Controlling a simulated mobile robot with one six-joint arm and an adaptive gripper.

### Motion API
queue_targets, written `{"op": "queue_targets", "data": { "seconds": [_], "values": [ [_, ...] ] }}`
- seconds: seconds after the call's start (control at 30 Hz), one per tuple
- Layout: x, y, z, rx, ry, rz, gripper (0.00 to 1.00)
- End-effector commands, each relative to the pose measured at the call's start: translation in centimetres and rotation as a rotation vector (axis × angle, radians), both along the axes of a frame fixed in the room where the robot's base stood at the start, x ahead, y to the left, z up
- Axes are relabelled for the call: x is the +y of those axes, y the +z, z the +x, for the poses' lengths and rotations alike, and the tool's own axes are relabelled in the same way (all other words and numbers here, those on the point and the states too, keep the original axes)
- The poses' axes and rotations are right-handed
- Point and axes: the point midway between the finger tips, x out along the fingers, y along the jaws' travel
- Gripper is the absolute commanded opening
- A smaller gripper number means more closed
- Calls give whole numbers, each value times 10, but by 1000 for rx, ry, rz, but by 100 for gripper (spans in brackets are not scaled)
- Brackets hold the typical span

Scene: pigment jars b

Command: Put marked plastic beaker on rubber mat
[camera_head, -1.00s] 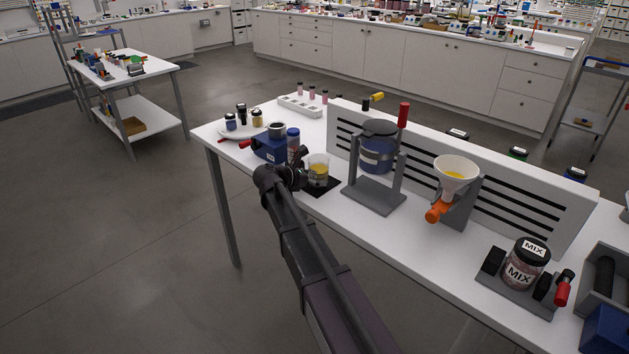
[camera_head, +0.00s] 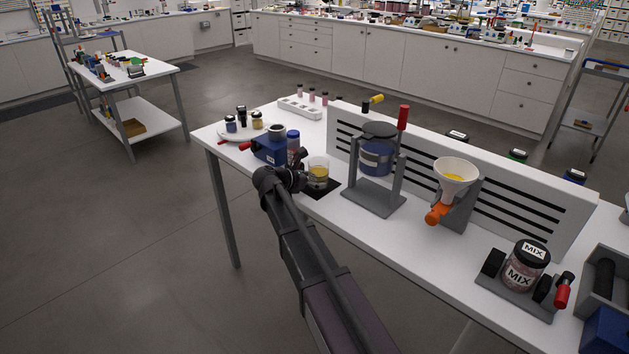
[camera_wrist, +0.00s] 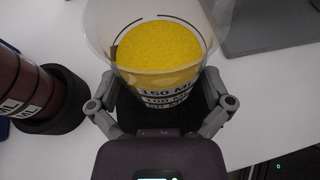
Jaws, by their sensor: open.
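The marked plastic beaker (camera_head: 318,172) is clear, with yellow powder inside, and stands upright over the black rubber mat (camera_head: 325,192) on the white table. In the wrist view the beaker (camera_wrist: 165,60) fills the upper middle, with volume marks on its front. My gripper (camera_wrist: 160,112) is open, with one finger on each side of the beaker's lower part; contact cannot be told. The dark mat shows beneath the beaker, partly hidden by my gripper. In the head view my gripper (camera_head: 300,178) is just left of the beaker.
A grey stand with a blue vessel (camera_head: 376,160) is close on the right. A slotted white panel (camera_head: 500,195) runs along behind. A funnel (camera_head: 456,170) stands further right.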

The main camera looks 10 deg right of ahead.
Motion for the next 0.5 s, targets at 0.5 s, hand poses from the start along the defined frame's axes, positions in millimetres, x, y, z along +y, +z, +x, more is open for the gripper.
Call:
{"op": "queue_targets", "data": {
  "seconds": [0.5],
  "values": [
    [64,32,-30,0,2,0,100]
  ]
}}
